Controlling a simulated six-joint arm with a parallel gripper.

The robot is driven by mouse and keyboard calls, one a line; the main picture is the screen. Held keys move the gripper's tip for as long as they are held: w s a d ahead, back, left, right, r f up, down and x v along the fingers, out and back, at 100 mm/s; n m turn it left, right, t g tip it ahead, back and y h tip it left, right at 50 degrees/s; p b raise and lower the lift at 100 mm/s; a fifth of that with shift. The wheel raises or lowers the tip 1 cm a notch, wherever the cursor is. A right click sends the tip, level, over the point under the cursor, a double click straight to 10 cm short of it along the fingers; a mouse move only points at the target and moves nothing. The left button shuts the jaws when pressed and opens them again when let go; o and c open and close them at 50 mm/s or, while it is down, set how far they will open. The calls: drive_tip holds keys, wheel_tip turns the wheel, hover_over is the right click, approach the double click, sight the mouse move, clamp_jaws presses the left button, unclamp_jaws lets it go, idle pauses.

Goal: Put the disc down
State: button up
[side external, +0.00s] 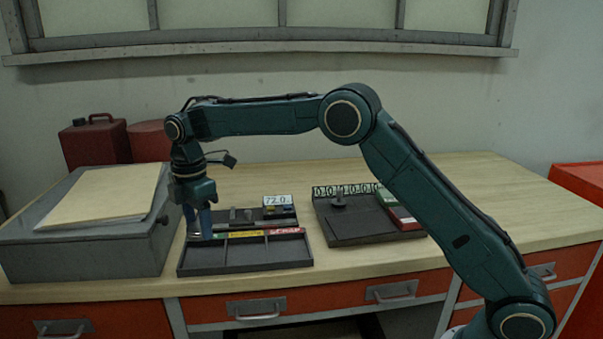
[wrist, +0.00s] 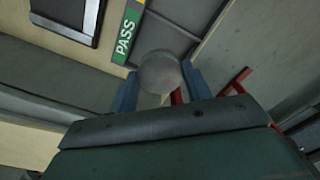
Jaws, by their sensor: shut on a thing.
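My gripper (side external: 197,224) points down over the left end of the black sorting tray (side external: 250,268). Its two blue fingers are shut on a round grey disc (wrist: 160,72), which shows between them in the wrist view. In the side view the disc is small and mostly hidden by the fingers. The green PASS label (wrist: 128,35) lies just beside the disc in the wrist view. The tray's red SCRAP label (side external: 284,231) is at its right end, with a yellow label (side external: 246,234) in the middle. I cannot tell whether the disc touches the tray floor.
A grey box (side external: 90,245) with a board on top stands close on the left. Behind the tray is a display reading about 72.0 (side external: 277,200). A second black tray (side external: 355,230) with a grey part (side external: 338,198) sits to the right. The bench back right is clear.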

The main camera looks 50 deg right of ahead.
sight(204, 259)
drive_tip(key=shift+f, duration=3.15)
drive_tip(key=shift+f, duration=0.15)
drive_tip(key=o, duration=1.2)
wheel_tip(204, 259, up, 11)
drive_tip(key=shift+r, duration=0.65)
